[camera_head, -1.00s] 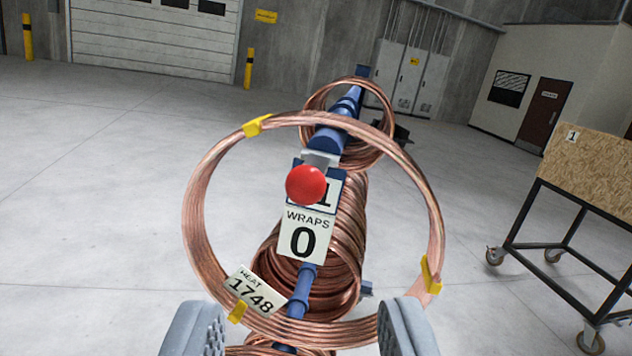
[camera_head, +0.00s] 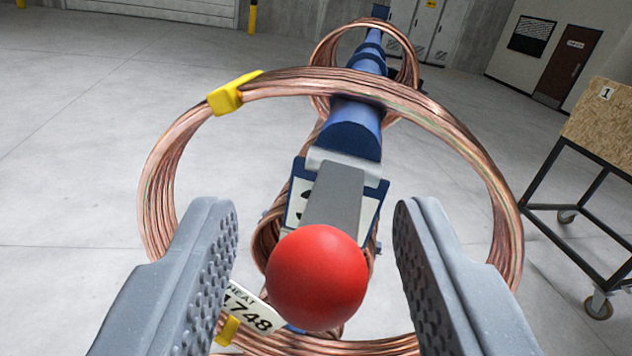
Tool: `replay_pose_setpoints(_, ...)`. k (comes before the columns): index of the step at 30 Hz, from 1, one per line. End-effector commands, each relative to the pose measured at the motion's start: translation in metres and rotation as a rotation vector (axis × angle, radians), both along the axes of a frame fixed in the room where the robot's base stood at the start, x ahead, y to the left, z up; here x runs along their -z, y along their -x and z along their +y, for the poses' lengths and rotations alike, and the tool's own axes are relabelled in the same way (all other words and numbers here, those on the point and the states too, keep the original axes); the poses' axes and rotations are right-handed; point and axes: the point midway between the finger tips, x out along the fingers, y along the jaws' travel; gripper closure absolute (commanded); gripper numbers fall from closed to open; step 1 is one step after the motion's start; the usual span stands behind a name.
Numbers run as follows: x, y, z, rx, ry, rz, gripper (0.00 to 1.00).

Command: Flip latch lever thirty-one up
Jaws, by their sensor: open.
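The latch lever (camera_head: 334,200) is a grey bar with a red ball knob (camera_head: 317,278) at its near end. It is hinged on the end of a blue arm (camera_head: 352,130), and the knob points toward me. A number plate (camera_head: 370,212) behind the lever is mostly covered, so its number cannot be read now. My gripper (camera_head: 316,225) is open, one finger on each side of the knob, with clear gaps. The fingers do not touch the knob or lever.
A smaller coil (camera_head: 412,70) is behind. A wheeled cart (camera_head: 610,125) with a board marked 1 stands at right. The floor at left is clear.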

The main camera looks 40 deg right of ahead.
Motion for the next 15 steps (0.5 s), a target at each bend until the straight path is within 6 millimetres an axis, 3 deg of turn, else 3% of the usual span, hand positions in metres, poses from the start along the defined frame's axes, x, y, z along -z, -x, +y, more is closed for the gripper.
replay_pose_setpoints(12, 0.0, -0.0054, -0.0028, 0.0, 0.001, 0.0, 0.58)
replay_pose_setpoints(15, 0.0001, -0.0054, -0.0029, 0.0, 0.001, 0.0, 0.86)
